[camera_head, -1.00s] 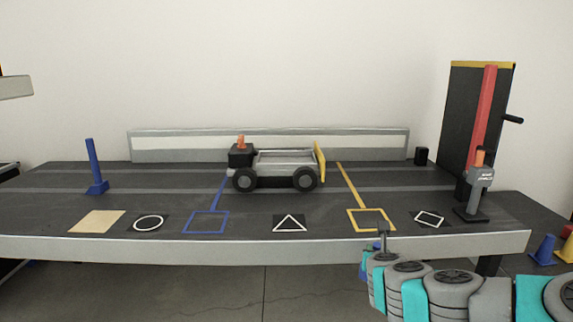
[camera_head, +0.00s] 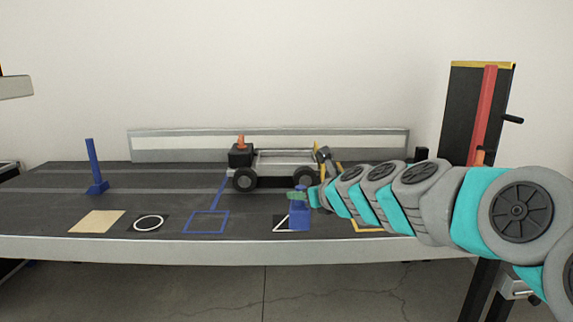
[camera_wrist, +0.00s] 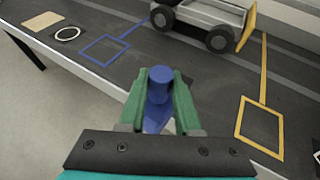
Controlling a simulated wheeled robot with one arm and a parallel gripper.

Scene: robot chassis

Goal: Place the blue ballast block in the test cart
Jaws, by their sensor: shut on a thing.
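The blue ballast block (camera_head: 300,217) has a narrower round top. My gripper (camera_head: 298,195) is shut on it, with green fingers on both sides of its top. In the wrist view the block (camera_wrist: 160,85) sits between the fingers (camera_wrist: 160,98). In the head view it appears in front of the triangle mark; whether it touches the table I cannot tell. The test cart (camera_head: 270,164) is a grey open-bed cart with black wheels, behind the block on the table. Its bed also shows in the wrist view (camera_wrist: 212,14).
The dark table (camera_head: 60,215) has a blue square outline (camera_head: 206,222), a tan square (camera_head: 97,221) and a circle mark (camera_head: 149,223). A blue post (camera_head: 95,168) stands at left. A tall black and red stand (camera_head: 483,110) is at right. A low rail (camera_head: 180,146) runs behind the cart.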

